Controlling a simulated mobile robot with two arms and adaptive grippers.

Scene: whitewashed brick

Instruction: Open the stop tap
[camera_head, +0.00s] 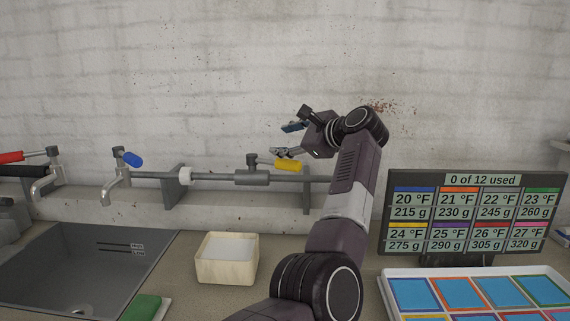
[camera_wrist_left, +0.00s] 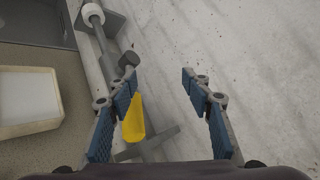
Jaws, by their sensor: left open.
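The stop tap's yellow lever (camera_head: 287,165) sits on a grey valve body on the horizontal pipe (camera_head: 220,178) along the wall. The lever points right, roughly along the pipe. My left gripper (camera_head: 287,139) is open and empty, just above the lever and pointing left. In the left wrist view, the yellow lever (camera_wrist_left: 134,121) shows between the open fingers of my left gripper (camera_wrist_left: 158,76), close beside the left-hand finger. I cannot tell whether they touch. My right gripper is not in view.
A tap with a blue lever (camera_head: 132,159) and another with a red lever (camera_head: 12,157) stand left, by the grey sink (camera_head: 60,270). A cream tub (camera_head: 227,272), a green sponge (camera_head: 146,307), a display (camera_head: 476,215) and a tray with coloured squares (camera_head: 390,287) are on the counter.

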